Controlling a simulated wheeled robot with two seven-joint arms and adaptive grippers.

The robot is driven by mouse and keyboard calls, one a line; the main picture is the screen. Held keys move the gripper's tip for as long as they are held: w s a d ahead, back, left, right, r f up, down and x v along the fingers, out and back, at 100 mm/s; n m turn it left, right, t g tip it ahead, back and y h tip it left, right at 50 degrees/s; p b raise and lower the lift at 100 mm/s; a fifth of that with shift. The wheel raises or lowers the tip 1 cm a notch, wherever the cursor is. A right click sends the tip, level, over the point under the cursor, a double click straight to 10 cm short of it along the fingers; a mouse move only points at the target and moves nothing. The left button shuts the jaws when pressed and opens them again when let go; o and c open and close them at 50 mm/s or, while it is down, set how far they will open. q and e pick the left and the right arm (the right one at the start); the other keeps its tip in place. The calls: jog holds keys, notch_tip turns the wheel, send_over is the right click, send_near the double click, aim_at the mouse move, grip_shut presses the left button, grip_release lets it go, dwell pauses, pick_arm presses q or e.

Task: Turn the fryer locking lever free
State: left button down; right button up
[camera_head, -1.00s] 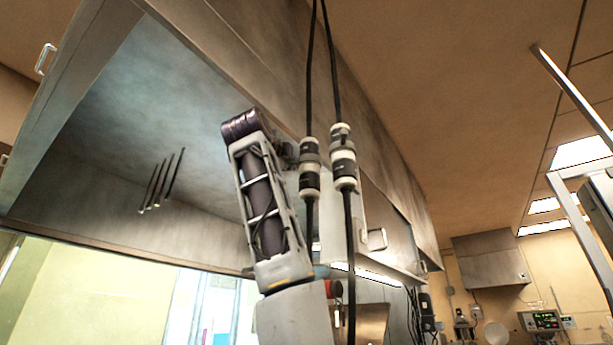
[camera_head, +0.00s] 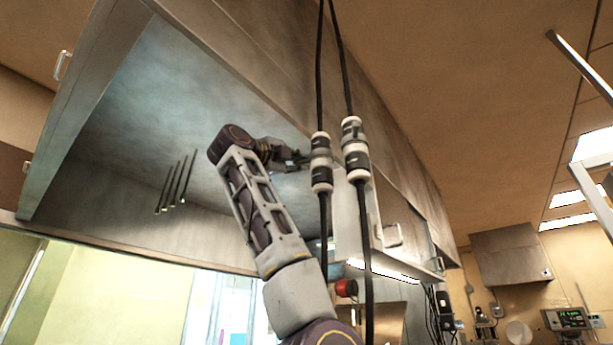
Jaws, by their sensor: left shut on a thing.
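My left gripper (camera_head: 294,158) is at the hood's lower edge, just left of the hanging cable connectors. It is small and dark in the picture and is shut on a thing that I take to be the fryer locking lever. The lever itself is too small and too covered by the jaws and connectors to make out its shape or angle. My left arm rises from the bottom of the picture and bends at an elbow left of the gripper. My right gripper is not in view.
Two black cables with white-and-black connectors (camera_head: 355,150) hang in front of the large steel hood (camera_head: 165,90). A grey box with a handle (camera_head: 391,236) is right of them. Several thin rods (camera_head: 176,180) hang inside the hood. A red knob (camera_head: 346,288) is lower down.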

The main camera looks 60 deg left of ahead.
pick_arm(q)
jog(key=shift+w+a+m+t+h, duration=0.15)
jog(key=shift+m+h, duration=0.15)
jog(key=shift+h, duration=0.25)
jog(key=shift+w+a+m+t+h, duration=0.15)
jog(key=shift+m+h, duration=0.15)
jog(key=shift+h, duration=0.25)
jog(key=c, duration=1.3)
grip_release()
jog(key=shift+c, duration=0.2)
jog(key=v, duration=1.2)
jog(key=shift+w+f, duration=0.15)
